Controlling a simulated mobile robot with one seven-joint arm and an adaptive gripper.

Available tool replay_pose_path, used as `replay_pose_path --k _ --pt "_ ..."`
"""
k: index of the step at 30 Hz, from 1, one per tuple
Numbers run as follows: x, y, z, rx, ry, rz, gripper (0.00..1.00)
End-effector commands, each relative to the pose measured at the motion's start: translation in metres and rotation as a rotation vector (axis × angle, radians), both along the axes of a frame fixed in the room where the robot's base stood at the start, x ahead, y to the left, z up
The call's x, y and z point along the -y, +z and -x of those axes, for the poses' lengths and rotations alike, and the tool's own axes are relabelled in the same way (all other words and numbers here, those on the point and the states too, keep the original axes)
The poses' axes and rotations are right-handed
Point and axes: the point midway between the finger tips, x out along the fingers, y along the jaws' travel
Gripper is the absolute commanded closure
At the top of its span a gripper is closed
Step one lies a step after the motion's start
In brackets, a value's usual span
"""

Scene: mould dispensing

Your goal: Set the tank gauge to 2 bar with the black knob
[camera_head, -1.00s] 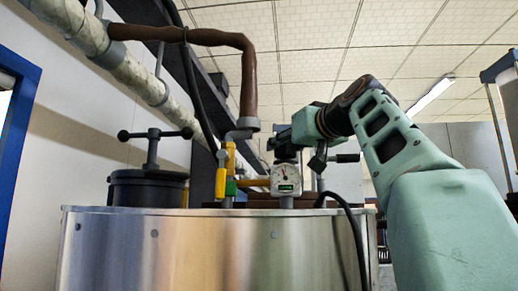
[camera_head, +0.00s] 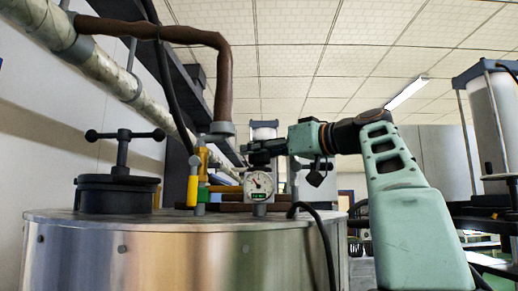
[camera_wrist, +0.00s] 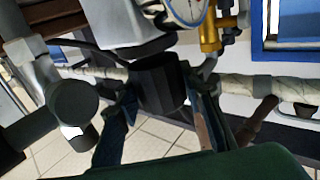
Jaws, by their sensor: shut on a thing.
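The tank gauge (camera_head: 259,183) is a round white dial with a dark needle and a small green display below it. It stands on top of the steel tank (camera_head: 180,252). The needle seems to point up and left; its figures are too small to read. Part of the dial also shows at the top of the wrist view (camera_wrist: 187,9). The black knob (camera_wrist: 158,82) is a dark ridged cylinder in the wrist view. My gripper (camera_wrist: 160,112) is shut on it, one finger on each side. In the head view my gripper (camera_head: 262,151) is just above the gauge.
A yellow-handled valve (camera_head: 193,187) stands left of the gauge. A black lid with a T-handle (camera_head: 119,187) is further left. A brown pipe (camera_head: 222,85) rises behind. A black hose (camera_head: 325,235) hangs over the tank's right side.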

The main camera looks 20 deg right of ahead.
Motion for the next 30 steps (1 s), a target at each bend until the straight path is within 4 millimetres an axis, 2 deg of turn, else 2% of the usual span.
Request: replay_pose_path --k 10,11,16,25,30 --pt "0.0 0.0 0.0 0.0 0.002 -0.001 0.89" --pt "0.0 0.0 0.0 0.0 0.002 -0.001 0.63" --pt "0.0 0.0 0.0 0.0 0.002 -0.001 0.46" --pt "0.001 0.0 0.002 0.0 0.001 -0.001 0.46" --pt "0.012 0.0 0.019 0.0 -0.003 0.0 0.46"
